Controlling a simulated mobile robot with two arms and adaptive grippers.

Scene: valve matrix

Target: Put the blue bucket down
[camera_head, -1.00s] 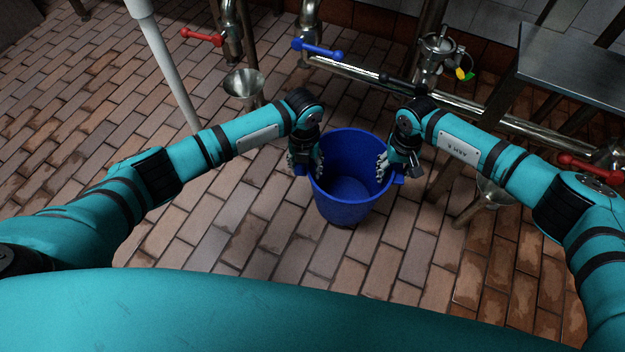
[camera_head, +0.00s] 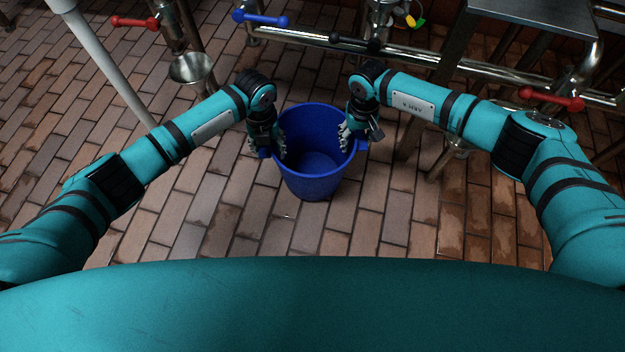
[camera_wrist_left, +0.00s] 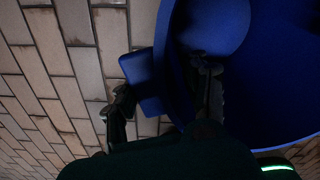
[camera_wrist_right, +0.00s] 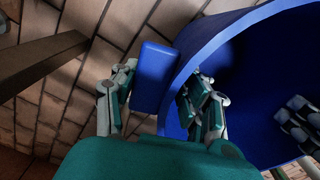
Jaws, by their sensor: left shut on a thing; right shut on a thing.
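The blue bucket (camera_head: 316,180) hangs upright and empty between my two grippers in the head view. My left gripper (camera_head: 270,150) is shut on the bucket's left side, at a side tab; the left wrist view shows the bucket wall (camera_wrist_left: 262,75) and the blue tab (camera_wrist_left: 143,80) between dark fingers. My right gripper (camera_head: 357,136) is shut on the right side; in the right wrist view its fingers straddle the rim by the blue tab (camera_wrist_right: 153,78). I cannot tell whether the bucket's base touches the tiled floor (camera_head: 230,215).
A metal funnel (camera_head: 192,69) stands at left. A steel table (camera_head: 515,10) is at right. Floor around the bucket is clear.

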